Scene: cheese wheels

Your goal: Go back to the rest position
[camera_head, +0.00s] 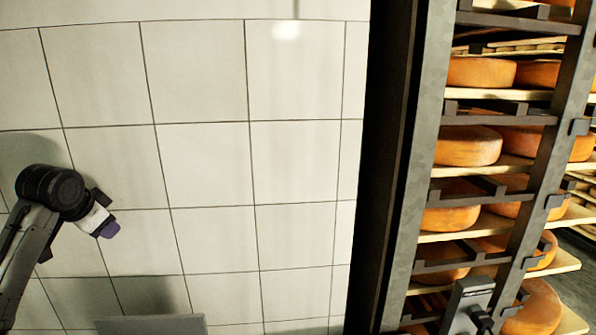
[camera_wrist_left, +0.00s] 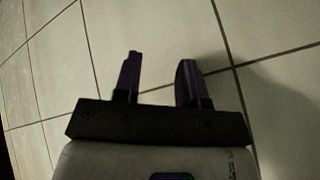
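I cannot make out my right gripper in either view.
A tall metal rack (camera_head: 404,190) stands at the right. Its wooden shelves hold several orange cheese wheels (camera_head: 468,146). A grey block-like part (camera_head: 470,300) shows at the rack's lower front; I cannot tell what it is. The tiled wall (camera_head: 210,165) between arm and rack is bare.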

